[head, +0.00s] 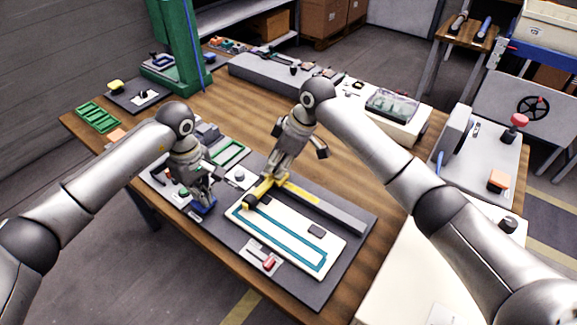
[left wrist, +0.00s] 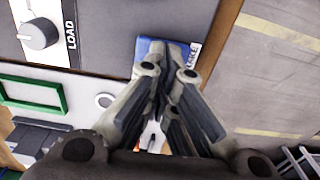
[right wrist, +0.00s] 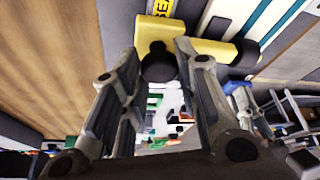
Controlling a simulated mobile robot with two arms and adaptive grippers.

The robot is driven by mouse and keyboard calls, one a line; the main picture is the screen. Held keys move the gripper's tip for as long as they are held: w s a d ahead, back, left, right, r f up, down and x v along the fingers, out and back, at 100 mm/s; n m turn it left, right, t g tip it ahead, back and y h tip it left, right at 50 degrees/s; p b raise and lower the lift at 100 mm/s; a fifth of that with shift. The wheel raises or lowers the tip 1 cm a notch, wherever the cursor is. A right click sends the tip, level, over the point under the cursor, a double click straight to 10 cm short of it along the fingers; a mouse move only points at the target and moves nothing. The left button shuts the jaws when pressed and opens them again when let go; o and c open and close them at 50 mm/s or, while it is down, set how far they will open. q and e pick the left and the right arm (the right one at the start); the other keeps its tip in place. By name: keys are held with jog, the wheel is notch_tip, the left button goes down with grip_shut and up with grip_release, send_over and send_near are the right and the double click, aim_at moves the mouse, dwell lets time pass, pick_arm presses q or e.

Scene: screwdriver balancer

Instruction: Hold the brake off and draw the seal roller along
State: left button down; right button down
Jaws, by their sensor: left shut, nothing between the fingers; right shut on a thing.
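The blue brake pad (head: 205,205), with a partly covered label, is at the left front of the dark panel. My left gripper (head: 207,198) is shut and empty, its tips over the pad; in the left wrist view they hide part of the blue pad (left wrist: 146,47). I cannot tell how far the pad is pressed. The yellow roller carriage (head: 263,187) lies across the left end of the white plate (head: 335,243) with its teal seal outline. My right gripper (right wrist: 168,48) is shut on the carriage's dark round knob (right wrist: 158,66).
A grey rail (head: 335,213) with yellow marking runs along the plate's far side. A red-handled lever (head: 268,262) sits at the plate's front edge. A load dial (left wrist: 38,34) is near the brake. Green frames (head: 228,153) lie behind.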

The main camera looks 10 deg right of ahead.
pick_arm(q)
jog(key=shift+s+d, duration=0.1)
jog(key=shift+s, duration=0.05)
pick_arm(e)
jog(key=shift+w+a+r, duration=0.1)
jog(key=shift+r, duration=0.05)
jog(key=c, duration=1.5)
grip_release()
jog(key=o, duration=0.4)
jog(key=shift+w+a, duration=0.1)
jog(key=shift+a, duration=0.05)
pick_arm(q)
jog(key=shift+a, duration=0.2)
pick_arm(e)
jog(key=v, duration=1.2)
jog(key=shift+d, duration=0.2)
